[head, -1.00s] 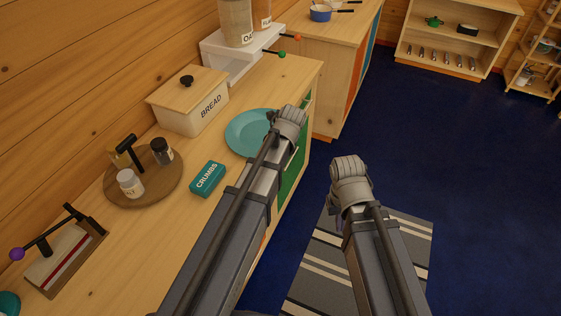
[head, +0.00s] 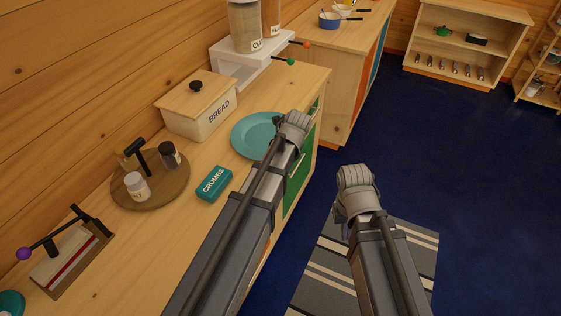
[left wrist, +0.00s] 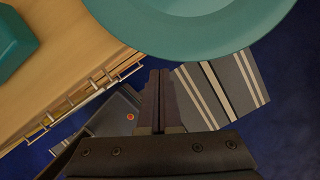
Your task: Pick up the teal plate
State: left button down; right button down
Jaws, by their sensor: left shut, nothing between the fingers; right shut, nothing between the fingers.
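The teal plate (head: 258,135) lies on the wooden counter near its front edge, and my left arm hides its right part. It also shows at the top of the left wrist view (left wrist: 195,30), where its rim reaches out past the counter edge. My left gripper (head: 297,122) is beside the plate's right side in the head view. In the left wrist view its fingers (left wrist: 158,78) are shut and empty, just below the plate's rim in the picture. My right gripper (head: 354,178) is shut and empty over the floor, away from the counter.
The teal crumbs box (head: 214,184) lies left of the plate, with the bread bin (head: 200,108) behind. A round board (head: 150,190) holds jars. A white stand (head: 245,65) with canisters is at the back. Blue floor and a striped rug (head: 340,270) lie right of the counter.

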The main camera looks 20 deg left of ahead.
pick_arm(q)
jog(key=s+d+p+v, duration=0.1)
jog(key=d+p+v, duration=0.1)
jog(key=p+v, duration=0.7)
jog(key=shift+s+r+p, duration=0.3)
jog(key=shift+s+r, duration=0.1)
jog(key=shift+r, duration=0.1)
jog(key=shift+d, duration=0.1)
